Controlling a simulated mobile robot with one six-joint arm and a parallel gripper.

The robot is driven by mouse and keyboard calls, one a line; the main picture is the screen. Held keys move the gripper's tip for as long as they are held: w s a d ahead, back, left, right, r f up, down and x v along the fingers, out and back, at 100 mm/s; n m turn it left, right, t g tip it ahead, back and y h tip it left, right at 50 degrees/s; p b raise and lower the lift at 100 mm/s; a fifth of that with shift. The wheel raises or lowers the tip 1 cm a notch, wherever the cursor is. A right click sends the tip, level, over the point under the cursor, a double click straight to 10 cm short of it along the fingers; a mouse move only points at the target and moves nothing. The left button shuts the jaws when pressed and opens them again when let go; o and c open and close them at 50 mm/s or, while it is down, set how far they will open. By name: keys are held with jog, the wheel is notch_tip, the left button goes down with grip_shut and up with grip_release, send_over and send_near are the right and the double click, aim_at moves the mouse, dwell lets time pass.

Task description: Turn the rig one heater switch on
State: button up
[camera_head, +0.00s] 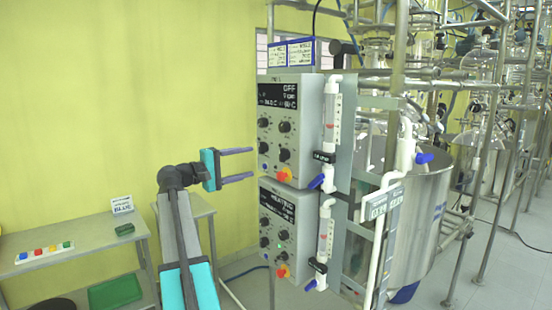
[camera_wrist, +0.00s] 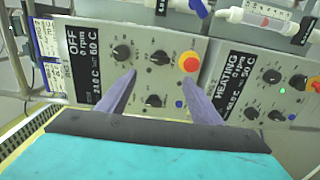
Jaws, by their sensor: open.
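The upper control box (camera_head: 271,149) shows OFF on its dark display (camera_head: 277,95). Its front has several black knobs (camera_head: 285,127) and a red-and-yellow button (camera_head: 285,175). The same box fills the left of the wrist view (camera_wrist: 141,28), with its knobs (camera_wrist: 121,52) and a blue dot (camera_wrist: 179,104). I cannot read which knob is the heater switch. My gripper (camera_head: 252,162) is open and empty, its fingers level and just left of the box face. In the wrist view the fingers (camera_wrist: 160,75) point at the lower knobs; contact cannot be told.
A lower control box (camera_head: 274,249) reads HEATING with a green light lit. Clear tubes with blue valves (camera_head: 316,181) stand beside both boxes. A steel vessel (camera_head: 420,220) and pipe frames fill the right. A side table (camera_head: 75,240) stands at left.

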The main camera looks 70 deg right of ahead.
aim_at(280, 156)
jog(key=p+x, duration=0.4)
jog(key=x, duration=1)
jog(key=shift+w+p, duration=0.1)
jog(key=shift+p, duration=0.2)
